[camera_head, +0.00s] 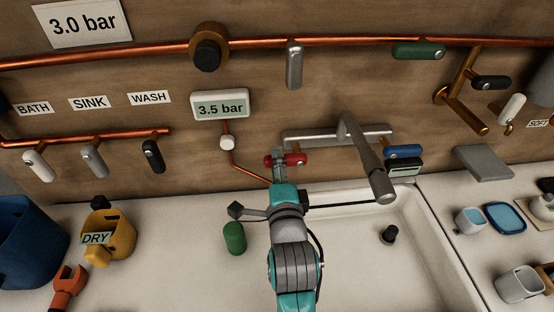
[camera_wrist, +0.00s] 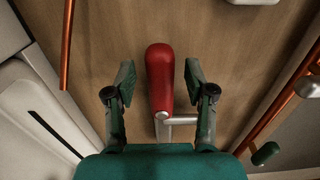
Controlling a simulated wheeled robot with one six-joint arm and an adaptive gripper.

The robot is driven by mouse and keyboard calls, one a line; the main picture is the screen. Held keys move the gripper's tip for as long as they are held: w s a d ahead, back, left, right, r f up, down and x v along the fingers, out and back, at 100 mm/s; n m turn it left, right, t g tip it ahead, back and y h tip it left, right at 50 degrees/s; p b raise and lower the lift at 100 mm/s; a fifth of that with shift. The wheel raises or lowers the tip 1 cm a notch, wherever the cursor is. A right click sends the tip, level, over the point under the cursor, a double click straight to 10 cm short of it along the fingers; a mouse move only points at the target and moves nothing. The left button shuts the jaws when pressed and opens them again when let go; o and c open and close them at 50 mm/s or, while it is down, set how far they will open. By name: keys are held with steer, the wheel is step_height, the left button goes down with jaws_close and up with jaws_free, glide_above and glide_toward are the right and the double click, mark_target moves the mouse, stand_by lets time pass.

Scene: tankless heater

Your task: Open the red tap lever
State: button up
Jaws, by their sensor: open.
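The red tap lever (camera_head: 296,159) is on the left end of the grey mixer bar (camera_head: 325,137) above the sink, mostly covered by my gripper in the head view. In the wrist view the red lever (camera_wrist: 160,75) is a rounded bar on a short metal stem (camera_wrist: 178,120). My gripper (camera_wrist: 159,72) is open, with one finger on each side of the lever and a gap on both sides. In the head view my gripper (camera_head: 279,157) reaches up to the lever from below. Whether the lever's far end touches anything is hidden.
A blue lever (camera_head: 403,151) is on the bar's right end, and the grey spout (camera_head: 370,165) hangs between. A green cylinder (camera_head: 234,238) stands on the counter left of my arm.

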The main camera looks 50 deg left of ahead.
steer(key=shift+x, duration=0.8)
jaws_close()
